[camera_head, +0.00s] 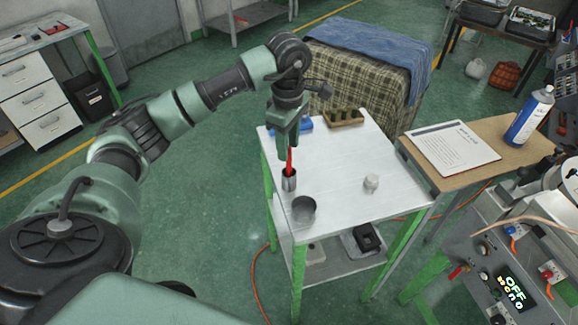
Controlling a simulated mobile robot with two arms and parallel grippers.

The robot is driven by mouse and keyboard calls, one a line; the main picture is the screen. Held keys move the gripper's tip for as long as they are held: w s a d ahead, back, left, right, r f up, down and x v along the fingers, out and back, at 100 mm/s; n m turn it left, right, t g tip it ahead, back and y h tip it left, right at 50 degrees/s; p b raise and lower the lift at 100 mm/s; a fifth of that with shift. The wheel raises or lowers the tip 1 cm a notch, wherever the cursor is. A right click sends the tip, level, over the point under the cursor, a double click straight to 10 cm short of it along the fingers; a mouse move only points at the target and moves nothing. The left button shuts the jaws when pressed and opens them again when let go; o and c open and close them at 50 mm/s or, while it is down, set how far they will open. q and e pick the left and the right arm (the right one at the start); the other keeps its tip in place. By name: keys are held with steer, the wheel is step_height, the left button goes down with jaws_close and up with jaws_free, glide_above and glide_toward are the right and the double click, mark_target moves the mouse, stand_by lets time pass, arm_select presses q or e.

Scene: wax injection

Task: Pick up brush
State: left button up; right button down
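The brush (290,158) has a red handle and stands nearly upright in a small dark metal cup (289,182) on the white table, near its left edge. The brush's lower end is hidden inside the cup. My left gripper (290,142) points down directly over the cup, with its green fingers at the top of the red handle. The fingers hide the handle's upper end, and I cannot tell whether they are closed on it. My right gripper is not in view.
The white table (335,178) also bears a wider metal cup (304,209), a small pale object (371,183), a wooden block (345,118) and a blue item (305,125). A spray can (530,116) and printed sheet (453,148) occupy the right table. A machine (515,265) stands front right.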

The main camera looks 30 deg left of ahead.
mark_target(289, 167)
arm_select(q)
steer(key=shift+w+f+p, duration=0.1)
steer(key=shift+f+p, duration=0.2)
steer(key=shift+f, duration=1.2)
jaws_close()
steer(key=shift+r, duration=0.1)
